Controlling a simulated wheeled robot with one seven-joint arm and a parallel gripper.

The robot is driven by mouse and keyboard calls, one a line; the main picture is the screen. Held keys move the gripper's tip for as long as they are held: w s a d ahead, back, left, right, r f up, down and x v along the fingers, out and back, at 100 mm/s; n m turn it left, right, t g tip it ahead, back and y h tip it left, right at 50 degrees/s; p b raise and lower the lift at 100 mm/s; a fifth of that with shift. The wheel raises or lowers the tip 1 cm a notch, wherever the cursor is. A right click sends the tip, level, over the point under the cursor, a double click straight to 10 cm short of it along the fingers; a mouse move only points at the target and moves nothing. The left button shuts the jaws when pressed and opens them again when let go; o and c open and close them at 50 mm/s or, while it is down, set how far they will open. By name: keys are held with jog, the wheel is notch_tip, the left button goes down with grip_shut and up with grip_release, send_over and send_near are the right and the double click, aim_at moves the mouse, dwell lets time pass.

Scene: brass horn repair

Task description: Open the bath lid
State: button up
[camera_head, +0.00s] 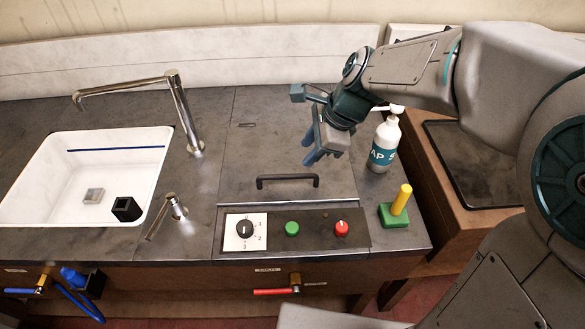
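The bath lid (262,152) is a dark grey panel set flat in the counter, and it looks closed. A black bar handle (287,179) stands near its front edge. My gripper (311,149) hangs above the right part of the lid, behind and to the right of the handle. Its two blue fingertips are apart with nothing seen between them. It is not touching the handle. The bath's inside is hidden under the lid.
A control panel (270,237) with a dial and green and red buttons lies in front of the lid. A soap bottle (384,146) and a green block with a yellow peg (402,207) stand to the right. A white sink (75,205) with a tall faucet (183,110) is at left.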

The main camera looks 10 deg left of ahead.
aim_at(288, 175)
jog(key=x, duration=1)
jog(key=shift+f, duration=0.15)
jog(key=shift+w, duration=0.1)
grip_shut()
